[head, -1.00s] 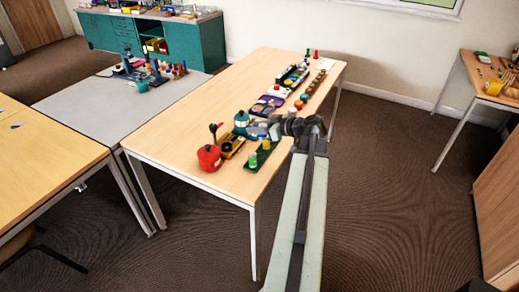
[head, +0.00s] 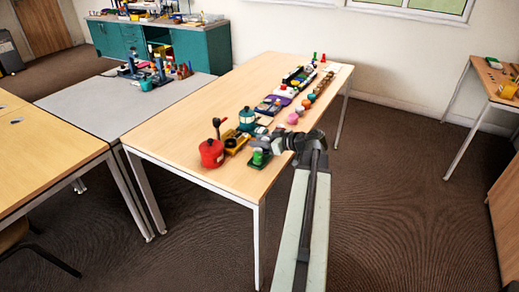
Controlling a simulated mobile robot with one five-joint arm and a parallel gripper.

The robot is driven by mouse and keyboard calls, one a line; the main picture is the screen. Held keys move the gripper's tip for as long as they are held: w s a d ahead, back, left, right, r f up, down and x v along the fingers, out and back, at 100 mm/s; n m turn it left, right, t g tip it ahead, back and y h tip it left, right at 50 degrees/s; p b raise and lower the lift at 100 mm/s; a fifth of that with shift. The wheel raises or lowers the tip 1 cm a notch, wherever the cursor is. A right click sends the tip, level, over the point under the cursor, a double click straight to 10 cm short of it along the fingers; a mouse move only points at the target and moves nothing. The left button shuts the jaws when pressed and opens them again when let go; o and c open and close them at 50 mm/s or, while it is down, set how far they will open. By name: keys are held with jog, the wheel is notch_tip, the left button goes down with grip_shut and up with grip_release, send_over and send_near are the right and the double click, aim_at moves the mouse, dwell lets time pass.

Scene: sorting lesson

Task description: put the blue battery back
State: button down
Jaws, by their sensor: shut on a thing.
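My gripper (head: 268,142) is at the near end of the wooden table, low over the green battery holder (head: 258,167). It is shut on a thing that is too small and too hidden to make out. A green battery (head: 258,157) stands upright in the holder, just left of and below the gripper. I cannot pick out a blue battery for certain. My wrist hides part of the holder's far side.
A red pot-like object (head: 212,153), a yellow tray (head: 236,139) and a teal lantern-like object (head: 247,119) stand left of the gripper. Several small items run along the table (head: 185,133) towards the window. The table's left side is clear.

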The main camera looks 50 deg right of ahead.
jog(key=shift+f, duration=0.35)
jog(key=c, duration=1.4)
grip_release()
jog(key=shift+o, duration=0.2)
jog(key=shift+r, duration=0.15)
jog(key=shift+s+r+p, duration=0.25)
jog(key=shift+p, duration=0.2)
jog(key=p+v, duration=0.4)
jog(key=v, duration=0.6)
jog(key=shift+s+r, duration=0.15)
jog(key=shift+s, duration=0.15)
jog(key=shift+s+d, duration=0.1)
jog(key=shift+s, duration=0.3)
